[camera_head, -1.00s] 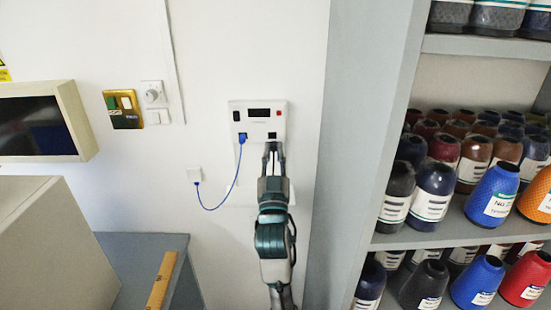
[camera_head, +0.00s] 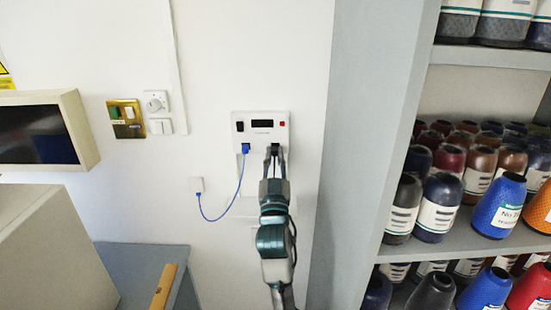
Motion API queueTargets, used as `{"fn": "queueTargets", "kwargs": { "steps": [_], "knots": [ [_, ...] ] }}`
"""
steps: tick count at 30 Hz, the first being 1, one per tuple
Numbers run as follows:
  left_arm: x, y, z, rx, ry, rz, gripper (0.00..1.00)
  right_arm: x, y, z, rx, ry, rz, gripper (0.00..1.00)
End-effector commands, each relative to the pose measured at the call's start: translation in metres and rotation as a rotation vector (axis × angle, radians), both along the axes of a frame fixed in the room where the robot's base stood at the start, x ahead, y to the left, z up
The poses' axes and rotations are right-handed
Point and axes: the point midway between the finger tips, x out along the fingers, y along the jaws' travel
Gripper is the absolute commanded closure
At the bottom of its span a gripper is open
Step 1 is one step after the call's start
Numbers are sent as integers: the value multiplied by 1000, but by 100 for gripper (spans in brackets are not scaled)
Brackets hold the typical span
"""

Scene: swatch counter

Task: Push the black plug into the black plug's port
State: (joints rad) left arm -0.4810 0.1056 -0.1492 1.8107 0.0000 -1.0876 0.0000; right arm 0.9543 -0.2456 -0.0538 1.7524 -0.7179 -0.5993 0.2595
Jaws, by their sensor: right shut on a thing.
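A white wall panel (camera_head: 262,131) carries a dark display and a red button. My right gripper (camera_head: 275,153) reaches up from below and is shut at the panel's lower right. The black plug (camera_head: 275,146) is a small dark patch between its fingertips, mostly hidden by them. The black plug's port is hidden behind the plug and fingertips. I cannot tell how deep the plug sits. A blue plug (camera_head: 245,148) sits at the panel's lower left. My left gripper is not in view.
A blue cord (camera_head: 236,195) hangs in a loop from the blue plug to a small white wall box (camera_head: 196,185). Grey shelving (camera_head: 365,130) with several thread cones stands at the right. A grey counter (camera_head: 140,262) is at lower left.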

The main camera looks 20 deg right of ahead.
Motion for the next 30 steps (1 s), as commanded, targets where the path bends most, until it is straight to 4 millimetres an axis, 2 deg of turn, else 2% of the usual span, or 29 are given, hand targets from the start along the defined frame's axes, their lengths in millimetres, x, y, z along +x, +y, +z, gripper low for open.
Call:
{"fn": "queueTargets", "kwargs": {
  "steps": [30],
  "knots": [
    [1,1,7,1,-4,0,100,-2,-5,1,0,0,4,100]
  ]
}}
